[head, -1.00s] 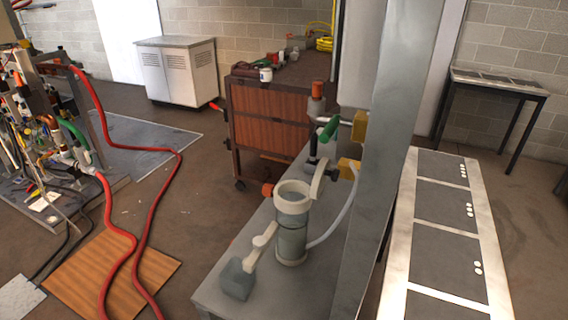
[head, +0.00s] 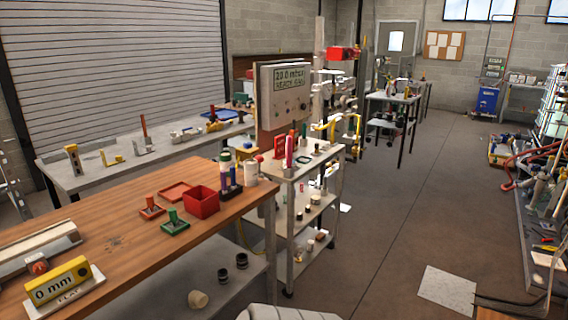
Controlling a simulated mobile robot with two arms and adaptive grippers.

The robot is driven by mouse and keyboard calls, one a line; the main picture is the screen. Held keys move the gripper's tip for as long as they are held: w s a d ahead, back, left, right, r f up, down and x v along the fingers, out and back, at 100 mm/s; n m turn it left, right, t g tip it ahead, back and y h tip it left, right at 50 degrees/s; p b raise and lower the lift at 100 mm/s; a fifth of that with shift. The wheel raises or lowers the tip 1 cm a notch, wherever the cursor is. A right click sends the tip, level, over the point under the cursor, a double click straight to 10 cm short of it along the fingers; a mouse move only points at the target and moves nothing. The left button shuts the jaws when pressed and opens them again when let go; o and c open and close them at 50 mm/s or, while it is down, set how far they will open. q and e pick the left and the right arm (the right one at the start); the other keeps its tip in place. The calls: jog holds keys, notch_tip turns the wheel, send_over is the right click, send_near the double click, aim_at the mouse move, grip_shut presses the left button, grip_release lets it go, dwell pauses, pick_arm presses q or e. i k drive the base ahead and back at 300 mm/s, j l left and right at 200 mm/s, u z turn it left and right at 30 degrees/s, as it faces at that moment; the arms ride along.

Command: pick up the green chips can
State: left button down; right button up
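I cannot make out a green chips can for certain in the head view. A small container with a green top (head: 225,157) stands at the right end of the wooden bench, too small to identify. Beside it is a white jar (head: 250,172). Neither of my grippers is in view.
The wooden bench (head: 110,232) fills the lower left, with a red bin (head: 202,202) and a yellow "0 mm" block (head: 58,282) on it. A shelved cart (head: 305,178) stands beyond it. Open floor (head: 405,215) lies right of centre. A cluttered rack (head: 545,200) stands at the far right.

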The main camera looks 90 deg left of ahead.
aim_at(225, 159)
jog(key=u, duration=3.2)
jog(key=z, duration=3.75)
jog(key=u, duration=1.75)
jog(key=i+u, duration=0.15)
jog(key=u, duration=0.75)
jog(key=i+l+u, duration=0.1)
jog(key=u, duration=0.85)
jog(key=i+l, duration=0.05)
